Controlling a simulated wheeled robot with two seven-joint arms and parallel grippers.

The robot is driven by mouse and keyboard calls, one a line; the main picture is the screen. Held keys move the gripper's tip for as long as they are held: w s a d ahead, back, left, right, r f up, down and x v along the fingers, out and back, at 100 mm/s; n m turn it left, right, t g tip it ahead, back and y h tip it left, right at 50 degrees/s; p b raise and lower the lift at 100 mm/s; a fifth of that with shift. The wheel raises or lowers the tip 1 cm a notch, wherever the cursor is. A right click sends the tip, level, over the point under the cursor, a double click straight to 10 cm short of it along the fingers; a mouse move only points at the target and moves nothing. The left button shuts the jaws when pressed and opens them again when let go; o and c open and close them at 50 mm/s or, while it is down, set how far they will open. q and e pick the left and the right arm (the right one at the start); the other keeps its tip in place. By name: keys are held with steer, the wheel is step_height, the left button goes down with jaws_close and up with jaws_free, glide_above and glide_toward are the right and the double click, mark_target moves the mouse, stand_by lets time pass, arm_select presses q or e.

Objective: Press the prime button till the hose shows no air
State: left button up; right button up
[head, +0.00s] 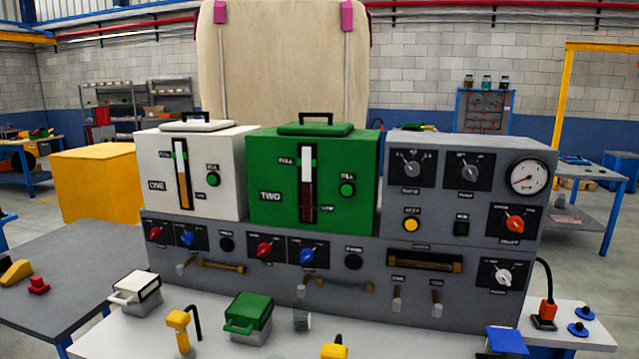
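A grey control panel (400,300) stands on a white table. Two black round buttons sit on its lower left section, one below the white tank (227,244) and one below the green tank (353,261). Their small labels are too blurred to read surely, so I cannot tell which is the prime button. Under each button runs a short amber-brown tube, one on the left (220,266) and one in the middle (345,286). Whether either holds air is too small to tell. Neither of my grippers is in view.
White tank ONE (215,150) and green tank TWO (268,160) have level windows. Red knobs (264,248), blue knobs (308,256) and a gauge (528,177) are on the panel. Small white (135,292) and green (249,316) containers and a yellow-headed tool (178,320) crowd the table front.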

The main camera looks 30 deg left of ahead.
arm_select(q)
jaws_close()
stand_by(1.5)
